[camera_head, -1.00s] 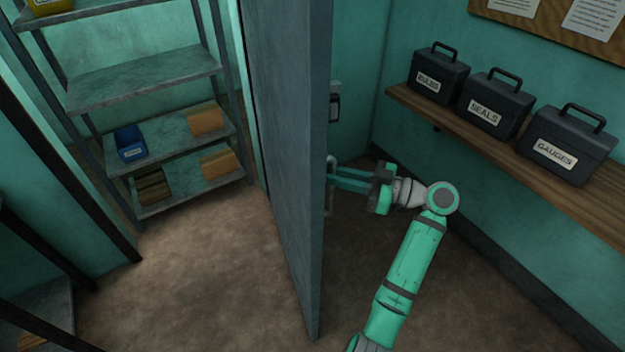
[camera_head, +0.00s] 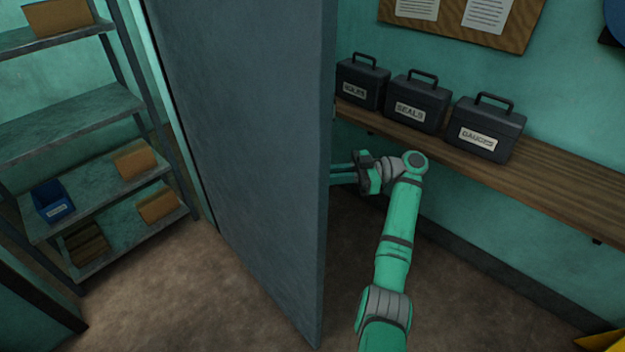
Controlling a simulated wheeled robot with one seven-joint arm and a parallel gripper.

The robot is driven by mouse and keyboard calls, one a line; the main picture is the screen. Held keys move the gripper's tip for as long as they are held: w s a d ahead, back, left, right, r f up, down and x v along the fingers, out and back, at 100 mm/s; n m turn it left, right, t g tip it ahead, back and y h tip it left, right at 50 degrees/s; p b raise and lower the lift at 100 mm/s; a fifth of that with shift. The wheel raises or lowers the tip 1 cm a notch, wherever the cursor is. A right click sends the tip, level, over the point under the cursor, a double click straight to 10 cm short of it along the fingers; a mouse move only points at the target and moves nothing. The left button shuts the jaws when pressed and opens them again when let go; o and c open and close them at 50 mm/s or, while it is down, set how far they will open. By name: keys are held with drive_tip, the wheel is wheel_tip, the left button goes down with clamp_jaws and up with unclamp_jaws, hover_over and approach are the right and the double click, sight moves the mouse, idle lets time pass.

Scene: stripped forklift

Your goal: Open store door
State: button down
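The store door (camera_head: 250,150) is a tall grey-blue slab, standing ajar in the middle of the head view. The doorway to its left shows the store's shelves. My gripper (camera_head: 342,173) is at the right-hand face of the door, close to its free edge. Its green fingers point left, and their tips run behind the door edge. The door's handle is hidden behind that edge, so I cannot tell whether the fingers are around it or shut.
Metal shelves (camera_head: 75,124) with a blue bin (camera_head: 52,202) and several orange-brown boxes stand inside at the left. A wooden wall shelf (camera_head: 560,180) carries black cases labelled SEALS (camera_head: 416,105) and GAUGES (camera_head: 485,130) at the right. Brown floor is clear before the door.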

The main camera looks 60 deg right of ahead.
drive_tip(key=shift+w+d+f, duration=0.1)
drive_tip(key=shift+w, duration=0.35)
drive_tip(key=c, duration=1.7)
unclamp_jaws()
drive_tip(key=shift+w+f, duration=0.1)
drive_tip(key=shift+w, duration=0.05)
drive_tip(key=v, duration=1.1)
drive_tip(key=shift+d, duration=0.1)
